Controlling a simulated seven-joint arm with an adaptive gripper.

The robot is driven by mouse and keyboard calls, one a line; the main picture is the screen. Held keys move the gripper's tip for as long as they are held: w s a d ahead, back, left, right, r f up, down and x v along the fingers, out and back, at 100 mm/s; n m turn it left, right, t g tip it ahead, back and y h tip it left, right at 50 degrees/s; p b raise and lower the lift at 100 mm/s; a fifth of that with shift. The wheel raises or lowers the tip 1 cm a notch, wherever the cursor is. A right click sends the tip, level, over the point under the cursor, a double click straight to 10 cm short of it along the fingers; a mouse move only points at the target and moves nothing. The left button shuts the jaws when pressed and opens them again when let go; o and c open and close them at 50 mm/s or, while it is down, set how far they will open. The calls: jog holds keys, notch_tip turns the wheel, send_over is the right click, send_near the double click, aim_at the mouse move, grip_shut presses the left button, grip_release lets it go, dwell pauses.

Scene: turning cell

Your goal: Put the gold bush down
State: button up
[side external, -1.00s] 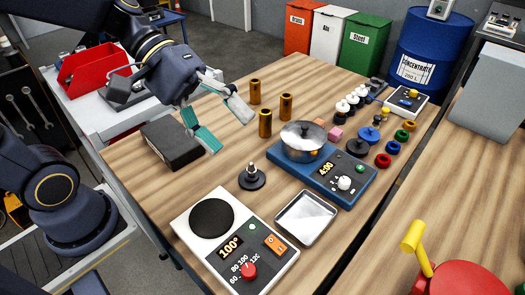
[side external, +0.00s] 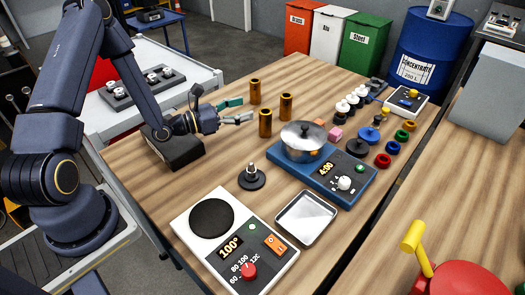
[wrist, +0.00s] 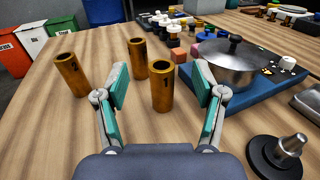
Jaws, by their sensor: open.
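Three gold bushes stand upright on the wooden table. The front one (side external: 265,122) is just ahead of my fingertips. The rear-left one (side external: 255,91) and the rear-right one (side external: 286,106) stand behind it. My gripper (side external: 246,109) is open, low over the table and pointing level to the right. In the wrist view, the front bush (wrist: 161,88) shows between my open teal-padded fingers, with clear space on both sides. There the other two bushes appear to the left (wrist: 70,76) and farther back (wrist: 138,58). Nothing is held.
A dark block (side external: 172,147) lies under my wrist. A lidded pot (side external: 303,138) sits on a blue hot plate (side external: 335,182) right of the bushes. A black-based post (side external: 252,178), metal tray (side external: 306,218) and white scale-like heater (side external: 190,235) are nearer. Bare table lies around the bushes.

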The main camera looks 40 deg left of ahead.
aim_at(260, 116)
notch_tip(260, 116, down, 4)
jog(key=shift+d+f, duration=0.1)
jog(key=shift+w+d, duration=0.25)
jog(key=shift+w, duration=0.35)
jog(key=shift+x, duration=3.1)
jog(key=c, duration=1.2)
jog(key=shift+r, duration=0.2)
grip_shut()
jog(key=shift+r, duration=0.1)
